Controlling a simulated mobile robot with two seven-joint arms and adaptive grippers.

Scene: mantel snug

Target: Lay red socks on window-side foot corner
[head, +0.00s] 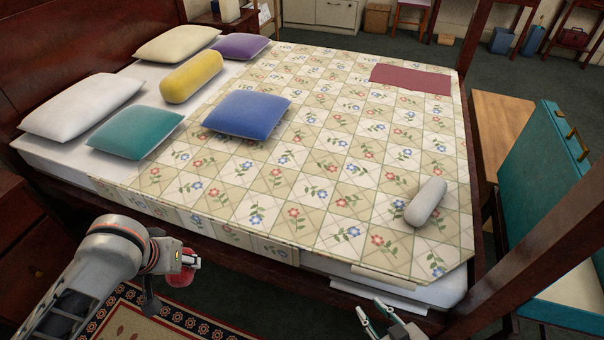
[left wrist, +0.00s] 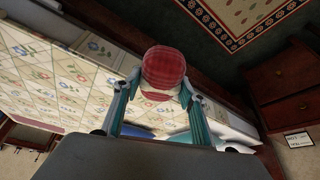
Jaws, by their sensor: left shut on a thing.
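The red socks are a rolled ball (left wrist: 165,68) with a pale band, between the two teal fingers of my left gripper (left wrist: 158,92). In the head view the socks (head: 181,278) show partly below my left gripper (head: 190,264), beside the bed's near long edge. The bed (head: 330,190) has a flowered patchwork cover, with its foot end at the right. A grey bolster (head: 426,202) lies near the near foot corner, and a flat maroon cloth (head: 411,79) near the far one. No window is in view. My right gripper (head: 375,312) is empty, its fingers apart, below the near foot corner.
Several pillows, including a blue one (head: 247,114), lie toward the headboard. A dark bedpost (head: 548,265) rises at the near foot corner. A wooden bench (head: 500,125) and an open teal case (head: 548,180) stand past the foot. The middle of the cover is clear.

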